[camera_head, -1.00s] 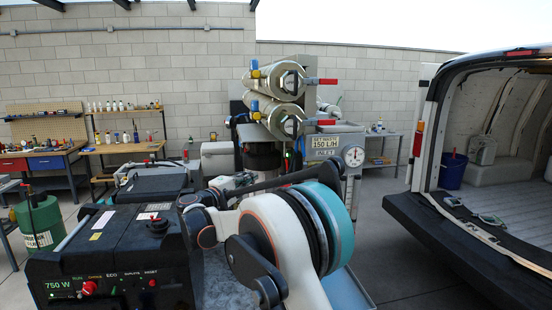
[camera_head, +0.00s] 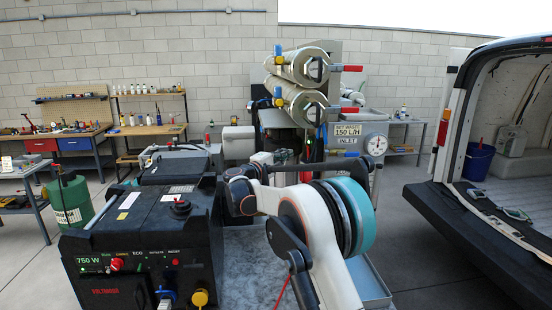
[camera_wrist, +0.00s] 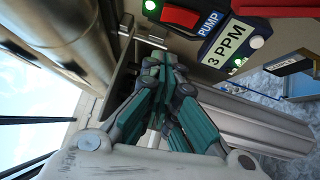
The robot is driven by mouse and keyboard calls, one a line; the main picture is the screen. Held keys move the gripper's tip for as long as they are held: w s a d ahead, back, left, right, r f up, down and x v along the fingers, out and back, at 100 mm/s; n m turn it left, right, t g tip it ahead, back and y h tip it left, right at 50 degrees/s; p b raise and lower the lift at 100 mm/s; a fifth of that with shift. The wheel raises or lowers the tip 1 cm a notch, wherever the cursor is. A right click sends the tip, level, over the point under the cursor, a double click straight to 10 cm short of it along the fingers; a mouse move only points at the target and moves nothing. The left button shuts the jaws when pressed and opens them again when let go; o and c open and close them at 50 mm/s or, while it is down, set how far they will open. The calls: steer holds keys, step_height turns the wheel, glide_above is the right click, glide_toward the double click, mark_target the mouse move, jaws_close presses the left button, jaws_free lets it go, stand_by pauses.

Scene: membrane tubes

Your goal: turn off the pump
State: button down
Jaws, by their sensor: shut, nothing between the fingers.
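The red rocker switch (camera_wrist: 181,15) sits at the top of the wrist view, beside a label reading PUMP (camera_wrist: 209,24). A small green light (camera_wrist: 150,5) glows left of the switch. In the head view the membrane unit with two metal tubes (camera_head: 297,68) stands beyond my arm. My gripper is not clearly visible there.
A black 750 W generator (camera_head: 140,235) stands at the front left. A pressure gauge (camera_head: 376,144) and an inlet sign (camera_head: 348,135) are on the unit's right. A van (camera_head: 470,205) is at the right. Open floor lies between unit and van.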

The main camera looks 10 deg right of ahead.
mark_target(308, 152)
steer(key=d, duration=0.3)
steer(key=w+d, duration=0.1)
steer(key=d, duration=0.1)
steer(key=shift+r+p, duration=0.25)
steer(key=shift+p, duration=0.15)
steer(key=shift+s, duration=0.1)
steer(key=shift+d+r+b, duration=0.25)
steer(key=shift+b, duration=0.1)
